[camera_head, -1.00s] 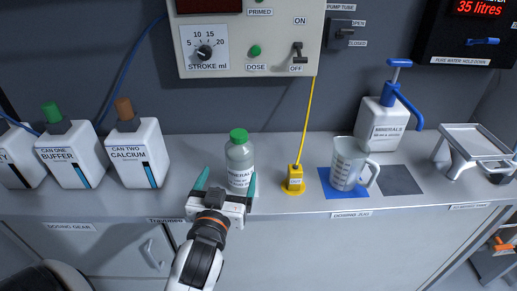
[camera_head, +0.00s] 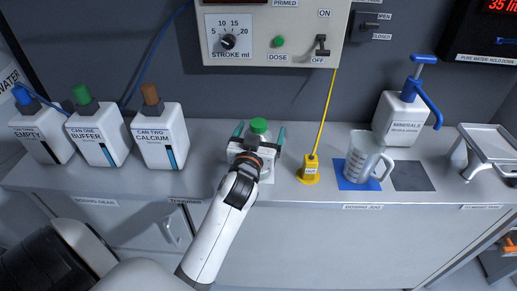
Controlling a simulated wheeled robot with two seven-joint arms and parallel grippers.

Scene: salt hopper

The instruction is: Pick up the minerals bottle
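A small clear bottle with a green cap (camera_head: 259,126) stands upright on the bench; its label, which read "MINERAL…" in the earlier view, is now hidden behind my gripper. My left gripper (camera_head: 260,134) is open, with one teal finger on each side of the bottle and visible gaps beside the cap. A larger white pump container labelled "MINERALS" (camera_head: 402,120) with a blue pump stands at the back right. My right gripper is not in view.
A yellow plug-like fitting (camera_head: 310,172) on a cable stands close to the right of the bottle. A clear jug (camera_head: 362,157) stands on a blue mat (camera_head: 352,183). White cans, including the calcium can (camera_head: 160,138), stand on the left. A metal stand (camera_head: 488,147) is at the right.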

